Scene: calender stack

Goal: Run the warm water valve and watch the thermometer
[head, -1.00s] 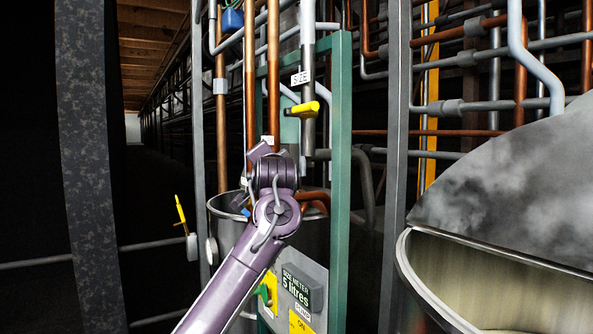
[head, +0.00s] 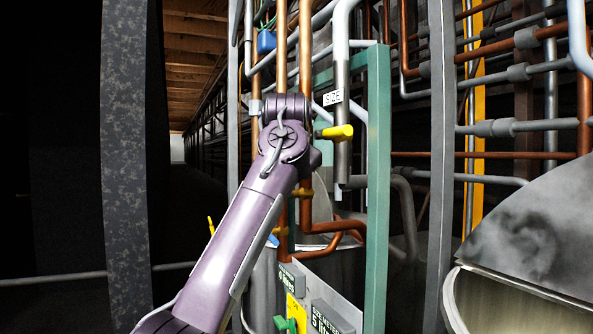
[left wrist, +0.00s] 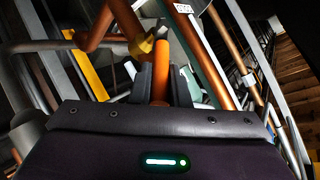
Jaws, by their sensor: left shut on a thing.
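My left gripper (left wrist: 162,88) is shut on an orange bar (left wrist: 160,68), which stands between its dark fingers in the left wrist view. I cannot tell whether the bar is a valve handle or a pipe. In the head view my left arm's wrist hides the fingers and what they hold, in front of the copper pipes (head: 306,50). A yellow valve handle (head: 338,132) sticks out from the grey pipe labelled SIZE (head: 333,97), just right of my wrist. No thermometer can be made out. My right gripper is out of view.
A green post (head: 378,170) stands right of the pipes. A size meter panel (head: 325,318) with a green knob (head: 283,324) is below. A large metal vat (head: 500,300) with a grey lid is at the lower right. A speckled grey post (head: 128,170) stands left.

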